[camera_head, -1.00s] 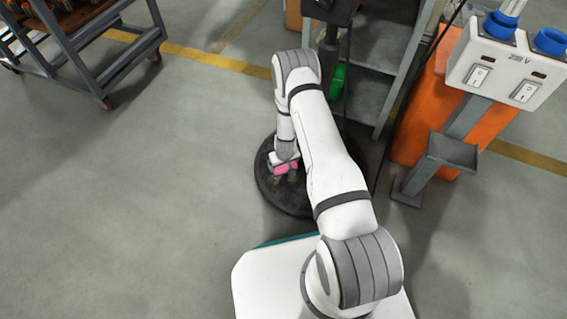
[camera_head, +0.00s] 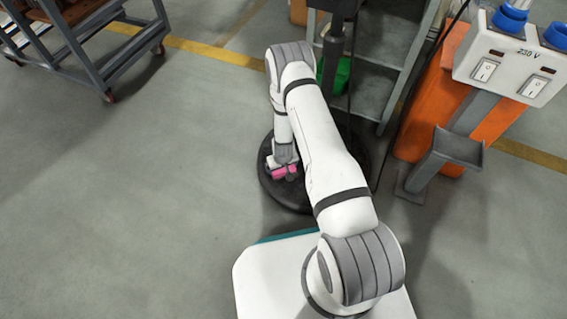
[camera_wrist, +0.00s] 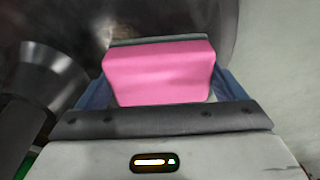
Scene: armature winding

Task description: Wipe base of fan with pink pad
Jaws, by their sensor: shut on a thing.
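The fan base (camera_head: 293,197) is a dark round disc on the floor, partly hidden under my arm. The fan's dark pole (camera_head: 333,48) rises behind my arm. My gripper (camera_head: 286,170) is low over the left part of the disc and shut on the pink pad (camera_head: 291,173). In the wrist view the pink pad (camera_wrist: 160,74) sits between the blue-grey fingers, with the dark base (camera_wrist: 268,40) around and beyond it. I cannot tell whether the pad touches the base.
A grey shelf (camera_head: 378,75) with a green bin (camera_head: 340,74) stands behind the fan. A white socket box (camera_head: 508,62) on a grey stand and an orange object (camera_head: 420,120) are at right. A grey cart (camera_head: 95,50) is at upper left. The left floor is clear.

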